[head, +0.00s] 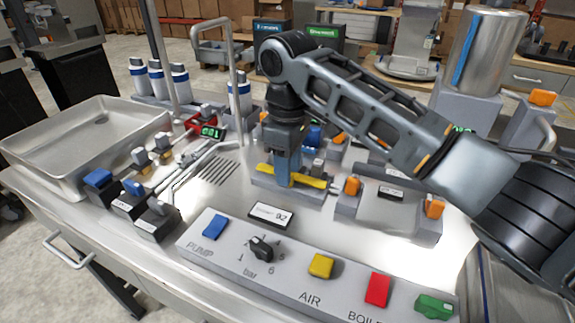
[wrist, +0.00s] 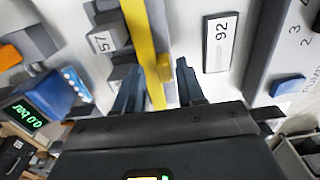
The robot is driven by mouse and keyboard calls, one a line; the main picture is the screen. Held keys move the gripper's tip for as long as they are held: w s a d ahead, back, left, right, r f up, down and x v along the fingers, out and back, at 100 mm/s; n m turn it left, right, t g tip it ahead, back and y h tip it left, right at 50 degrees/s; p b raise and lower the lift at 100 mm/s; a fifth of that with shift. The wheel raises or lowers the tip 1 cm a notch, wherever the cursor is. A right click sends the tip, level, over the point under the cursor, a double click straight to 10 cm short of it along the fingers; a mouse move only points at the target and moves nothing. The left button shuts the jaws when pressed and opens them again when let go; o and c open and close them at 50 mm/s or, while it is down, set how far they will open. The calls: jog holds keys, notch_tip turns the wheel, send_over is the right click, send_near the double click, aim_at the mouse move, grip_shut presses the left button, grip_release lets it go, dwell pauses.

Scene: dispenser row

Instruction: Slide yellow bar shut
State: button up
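The yellow bar (head: 309,181) lies across a grey block (head: 300,194) in the middle of the worktop in the head view. In the wrist view the yellow bar (wrist: 138,35) runs down from the top edge and passes between my fingers. My gripper (head: 283,180) is pointed down at the bar, and it covers part of the bar's middle in the head view. In the wrist view my gripper (wrist: 160,68) has its blue fingers apart, one on each side of the bar, with a clear gap on the right side. Contact on the left side is unclear.
A small display reading 92 (head: 271,216) lies in front of the bar. The front control panel (head: 215,252) has a knob and several coloured buttons. Orange-topped switches (head: 352,184) stand to the right. A metal tray (head: 85,140) is at the left.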

notch_tip(320, 180, up, 8)
jog(key=shift+f+b, duration=0.1)
jog(key=shift+b, duration=0.2)
dwell(0.4)
